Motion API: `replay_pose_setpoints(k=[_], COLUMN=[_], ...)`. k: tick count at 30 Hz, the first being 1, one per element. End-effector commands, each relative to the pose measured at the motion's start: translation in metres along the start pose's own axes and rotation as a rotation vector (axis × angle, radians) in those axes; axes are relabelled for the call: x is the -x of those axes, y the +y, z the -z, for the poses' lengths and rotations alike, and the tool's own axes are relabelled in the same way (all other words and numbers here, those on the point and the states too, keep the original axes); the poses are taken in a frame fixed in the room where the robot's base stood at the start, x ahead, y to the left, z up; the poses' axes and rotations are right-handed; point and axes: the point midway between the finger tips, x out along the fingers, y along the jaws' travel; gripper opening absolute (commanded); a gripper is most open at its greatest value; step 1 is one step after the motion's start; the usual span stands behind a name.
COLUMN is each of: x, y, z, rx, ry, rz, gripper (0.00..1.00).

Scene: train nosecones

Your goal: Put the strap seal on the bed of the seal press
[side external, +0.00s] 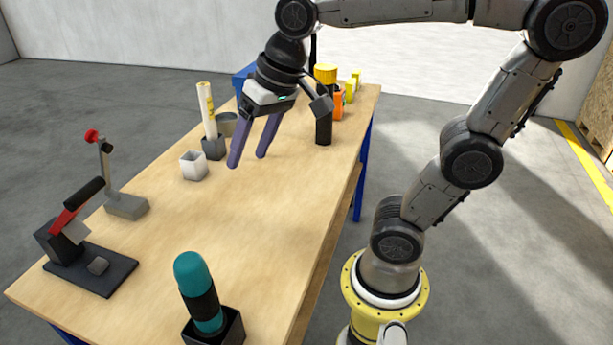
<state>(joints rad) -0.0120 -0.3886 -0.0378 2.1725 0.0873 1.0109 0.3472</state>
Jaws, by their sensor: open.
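The press (68,240) at the left end of the table has a dark body, a red lever with a black grip and a flat dark base plate. No other piece is clearly a strap seal. My gripper (248,160) hangs over the middle of the table, away from the press to its upper right. Its two purple fingers point down, apart, with nothing between them.
A teal bottle (194,274) stands in a black holder in front. Orange and yellow items (338,104) are behind. The table's middle is clear.

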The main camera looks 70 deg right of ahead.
Motion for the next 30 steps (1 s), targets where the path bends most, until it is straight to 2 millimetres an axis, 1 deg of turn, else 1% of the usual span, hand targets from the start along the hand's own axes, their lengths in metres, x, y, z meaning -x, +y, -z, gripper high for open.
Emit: replay_pose_setpoints(k=[1, 3, 6, 10, 15, 30], x=[0.002, 0.000, -0.005, -0.011, -0.015, -0.014], y=[0.011, 0.025, 0.041, 0.053, 0.058, 0.057], z=[-0.018, -0.039, -0.063, -0.081, -0.088, -0.088], rx=[0.063, 0.154, 0.262, 0.352, 0.389, 0.387], ry=[0.027, 0.056, 0.088, 0.113, 0.120, 0.120], rz=[-0.005, -0.018, -0.035, -0.051, -0.059, -0.057], gripper=[0.66, 0.66, 0.66, 0.66, 0.66, 0.66])
